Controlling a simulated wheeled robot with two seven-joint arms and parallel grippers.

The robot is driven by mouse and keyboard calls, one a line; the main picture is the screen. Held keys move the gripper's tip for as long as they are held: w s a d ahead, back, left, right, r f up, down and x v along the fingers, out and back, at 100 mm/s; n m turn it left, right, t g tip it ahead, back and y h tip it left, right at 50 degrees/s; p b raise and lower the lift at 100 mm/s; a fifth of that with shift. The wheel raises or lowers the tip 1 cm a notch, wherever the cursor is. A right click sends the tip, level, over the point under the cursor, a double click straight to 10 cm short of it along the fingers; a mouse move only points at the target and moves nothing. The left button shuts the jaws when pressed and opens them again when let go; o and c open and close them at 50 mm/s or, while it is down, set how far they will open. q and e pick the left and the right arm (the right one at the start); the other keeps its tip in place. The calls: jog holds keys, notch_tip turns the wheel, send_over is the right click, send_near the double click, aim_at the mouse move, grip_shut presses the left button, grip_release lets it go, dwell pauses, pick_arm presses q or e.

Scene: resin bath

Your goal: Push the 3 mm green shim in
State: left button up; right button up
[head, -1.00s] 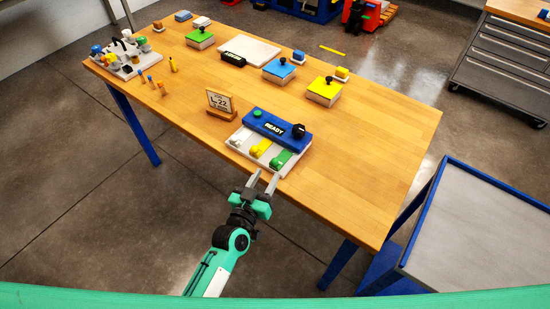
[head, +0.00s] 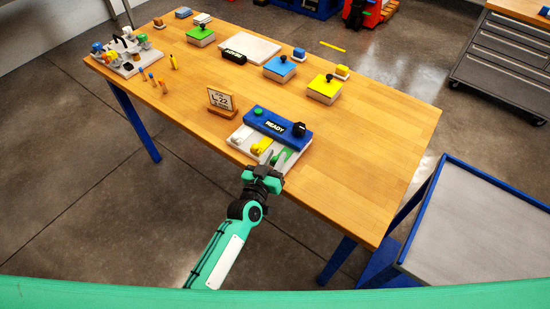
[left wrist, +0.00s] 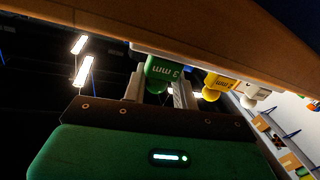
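The green shim (head: 283,158), marked 3 mm in the left wrist view (left wrist: 163,70), sits at the right end of the row at the front of the blue READY fixture (head: 277,125). The yellow shim (head: 262,146) and the white shim (head: 240,137) are to its left. My left gripper (head: 273,161) is at the front edge of the fixture, partly covering the green shim. In the left wrist view its two fingers (left wrist: 160,86) stand apart, one on each side of the green shim's rounded end. I cannot tell whether either finger touches it. My right gripper is not in view.
A sign marked 22 (head: 221,102) stands left of the fixture. Green (head: 201,37), blue (head: 279,69) and yellow (head: 324,89) lidded boxes stand farther back. The table (head: 363,165) is clear to the right of the fixture. A grey cart (head: 480,225) stands at the right.

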pick_arm(q)
jog(key=shift+d, duration=0.1)
grip_shut()
jog(key=shift+d+b+x, duration=0.2)
jog(key=shift+x, duration=0.8)
jog(key=shift+d+b+x, duration=0.2)
jog(key=shift+d+x, duration=0.05)
jog(key=shift+x, duration=0.7)
jog(key=shift+s, duration=0.3)
jog(key=o, duration=0.6)
grip_release()
jog(key=shift+o, duration=0.6)
jog(key=shift+d, duration=0.1)
jog(key=shift+s+a, duration=0.4)
jog(key=shift+s, duration=0.15)
jog(key=b+v, duration=0.2)
jog(key=v, duration=1)
jog(key=shift+s, duration=0.3)
